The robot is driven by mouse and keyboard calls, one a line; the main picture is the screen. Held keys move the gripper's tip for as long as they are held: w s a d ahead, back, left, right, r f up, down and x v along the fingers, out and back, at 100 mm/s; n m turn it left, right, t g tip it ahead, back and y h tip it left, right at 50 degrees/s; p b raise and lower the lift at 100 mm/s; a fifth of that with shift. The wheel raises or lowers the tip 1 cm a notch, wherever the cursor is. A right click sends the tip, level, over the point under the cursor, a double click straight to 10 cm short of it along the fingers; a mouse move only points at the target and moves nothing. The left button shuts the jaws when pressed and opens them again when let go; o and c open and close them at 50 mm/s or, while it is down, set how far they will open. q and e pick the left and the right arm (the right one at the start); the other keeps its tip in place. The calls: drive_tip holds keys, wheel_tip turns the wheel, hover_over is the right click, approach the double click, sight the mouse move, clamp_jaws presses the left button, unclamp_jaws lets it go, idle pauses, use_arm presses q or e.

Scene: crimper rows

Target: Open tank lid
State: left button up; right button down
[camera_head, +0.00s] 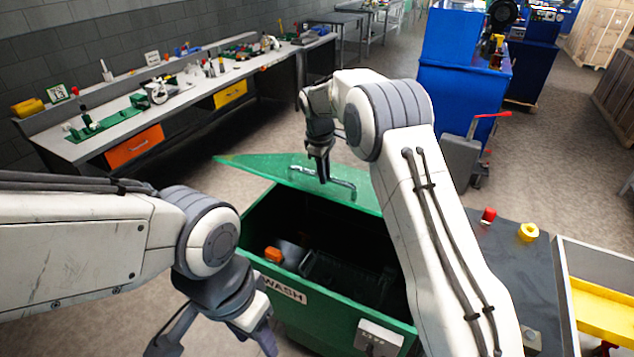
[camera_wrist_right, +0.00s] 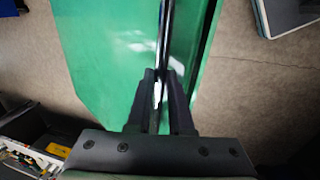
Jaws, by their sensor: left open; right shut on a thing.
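The green wash tank (camera_head: 331,312) stands in front of me with its inside showing. Its green lid (camera_head: 262,168) is raised at the far side and tilted back. My right gripper (camera_head: 322,176) is shut on the lid's dark handle (camera_head: 345,188), reaching it from above. In the right wrist view the fingers (camera_wrist_right: 161,95) close around the bar-like handle (camera_wrist_right: 166,35) over the green lid (camera_wrist_right: 105,50). Inside the tank are an orange item (camera_head: 274,254) and a dark basket (camera_head: 335,275). My left gripper (camera_head: 215,345) is open and empty, low at the tank's front left.
A workbench (camera_head: 110,130) with tools and drawers runs along the left wall. A dark worktop with a red button (camera_head: 488,215) and a yellow ring (camera_head: 528,231) adjoins the tank's right. Blue machines (camera_head: 455,85) stand behind. Floor behind the lid is clear.

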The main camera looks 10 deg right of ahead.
drive_tip(key=w+d+r+p, duration=0.3)
drive_tip(key=w+r+p, duration=0.1)
drive_tip(key=r+p, duration=0.1)
drive_tip(key=shift+w+d+r+p, duration=0.2)
drive_tip(key=shift+d+r+p, duration=0.15)
drive_tip(key=shift+p, duration=0.1)
drive_tip(key=shift+f, duration=0.1)
